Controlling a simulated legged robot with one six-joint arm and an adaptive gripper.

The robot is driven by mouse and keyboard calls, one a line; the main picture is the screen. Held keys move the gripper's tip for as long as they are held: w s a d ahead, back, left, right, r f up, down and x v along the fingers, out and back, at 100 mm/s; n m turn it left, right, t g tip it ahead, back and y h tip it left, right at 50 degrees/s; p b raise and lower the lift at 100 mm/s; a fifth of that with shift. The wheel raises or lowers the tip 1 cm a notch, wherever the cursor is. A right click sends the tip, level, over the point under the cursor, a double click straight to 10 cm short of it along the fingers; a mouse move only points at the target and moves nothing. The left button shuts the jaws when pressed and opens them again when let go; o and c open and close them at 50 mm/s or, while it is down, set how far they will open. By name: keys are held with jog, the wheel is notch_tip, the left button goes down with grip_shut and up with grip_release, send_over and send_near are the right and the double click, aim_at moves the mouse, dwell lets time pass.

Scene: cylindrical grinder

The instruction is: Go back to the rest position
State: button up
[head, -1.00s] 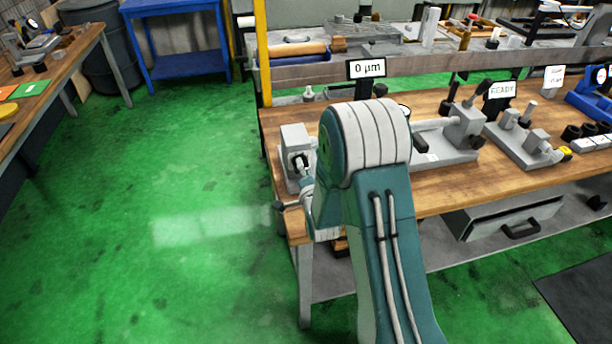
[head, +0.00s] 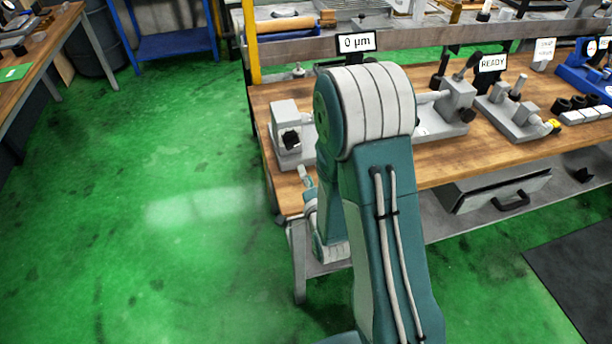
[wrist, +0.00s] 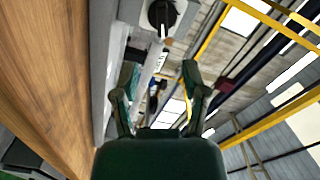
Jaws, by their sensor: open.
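My gripper (wrist: 160,75) shows in the wrist view with its two green fingers spread apart and nothing visible between them. In the head view my bent arm hides most of it; a small part shows beside the bench's left edge. A grey block with a black knob (head: 289,140) stands on the left end of the wooden bench (head: 264,95). The knob (wrist: 162,14) also shows at the top of the wrist view, beyond the fingers and apart from them.
A "0 µm" display (head: 356,42) and a "READY" sign (head: 492,63) stand on the bench. A drawer (head: 505,188) is under it. A yellow post (head: 251,45) rises at the back. Green floor (head: 170,160) is open on the left; a side table (head: 40,50) stands far left.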

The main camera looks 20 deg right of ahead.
notch_tip(320, 180, up, 10)
jog(key=s+n+g, duration=0.3)
jog(key=n+g, duration=0.3)
jog(key=n, duration=0.1)
jog(key=s+r+n+g, duration=0.3)
jog(key=s+r, duration=0.1)
jog(key=s, duration=0.6)
jog(key=s+r+n+g, duration=0.3)
jog(key=s+r, duration=0.1)
jog(key=s, duration=0.7)
jog(key=shift+n, duration=0.3)
jog(key=shift+w+a+r, duration=0.1)
dwell(2.0)
